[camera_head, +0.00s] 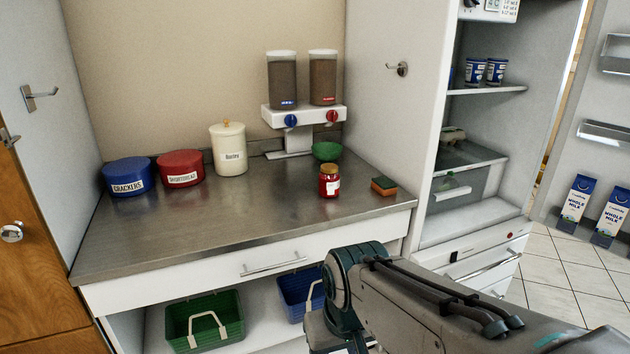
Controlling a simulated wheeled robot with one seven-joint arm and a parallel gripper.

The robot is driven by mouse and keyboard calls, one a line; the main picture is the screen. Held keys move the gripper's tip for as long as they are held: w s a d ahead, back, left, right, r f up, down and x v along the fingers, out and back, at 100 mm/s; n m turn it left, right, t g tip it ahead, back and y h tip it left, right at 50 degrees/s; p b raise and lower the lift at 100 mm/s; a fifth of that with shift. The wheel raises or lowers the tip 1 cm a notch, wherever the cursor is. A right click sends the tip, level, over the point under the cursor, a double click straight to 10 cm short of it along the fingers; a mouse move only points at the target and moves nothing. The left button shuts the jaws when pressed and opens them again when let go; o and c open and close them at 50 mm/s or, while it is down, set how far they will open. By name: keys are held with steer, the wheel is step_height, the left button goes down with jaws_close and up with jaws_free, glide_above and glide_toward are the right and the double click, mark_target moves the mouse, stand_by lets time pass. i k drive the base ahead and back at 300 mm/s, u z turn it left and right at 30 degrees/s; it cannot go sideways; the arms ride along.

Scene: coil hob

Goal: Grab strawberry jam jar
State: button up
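A small red jar (330,183) with a pale lid and a white label stands upright on the steel counter (230,225), near its right side. Its label is too small to read; it is the only jar of that look in view. My arm reaches in from the lower right, below and in front of the counter. My gripper is not in view, as the arm's end is hidden or out of frame at the bottom.
A green bowl (327,151) stands just behind the jar, and a sponge (384,186) lies to its right. A dispenser (304,115) stands behind. Blue (128,177) and red tins (181,169) and a cream canister (229,149) stand left. The counter's front middle is clear.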

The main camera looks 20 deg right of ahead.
mark_target(329, 177)
steer(key=z, duration=0.6)
steer(key=i, duration=0.6)
steer(key=z, duration=0.65)
steer(key=i, duration=0.7)
steer(key=u, duration=0.2)
